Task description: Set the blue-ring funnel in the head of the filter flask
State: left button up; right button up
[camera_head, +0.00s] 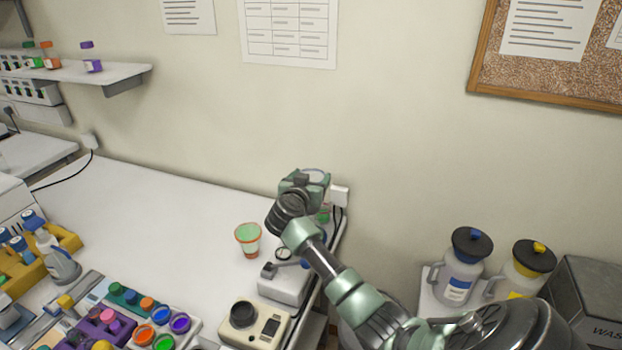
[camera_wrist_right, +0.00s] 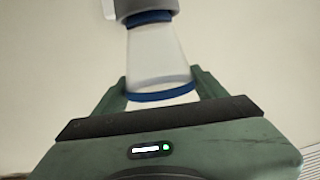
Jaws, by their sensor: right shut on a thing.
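My right gripper (camera_head: 310,178) is above the far right end of the white bench (camera_head: 180,190), close to the wall. In the right wrist view, it (camera_wrist_right: 160,86) is shut on the blue-ring funnel (camera_wrist_right: 157,62), a pale translucent cone with a blue ring at its wide end near the fingers. A second blue band sits at its narrow end, against a grey cylindrical part (camera_wrist_right: 147,7). I cannot tell what that part is or whether they touch. In the head view the gripper mostly hides the funnel. I cannot make out the filter flask clearly. My left gripper is not in view.
A green cup-shaped piece with orange rings (camera_head: 248,238) stands on the bench left of my right arm. A small white device (camera_head: 285,283) and a beige device (camera_head: 255,325) are near the right edge. Coloured caps crowd the front left. The bench's back middle is clear.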

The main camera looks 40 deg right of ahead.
jog(key=shift+f, duration=0.2)
jog(key=o, duration=1.4)
jog(key=b+v, duration=0.1)
jog(key=v, duration=1.1)
jog(key=shift+b, duration=0.4)
jog(key=shift+f, duration=0.1)
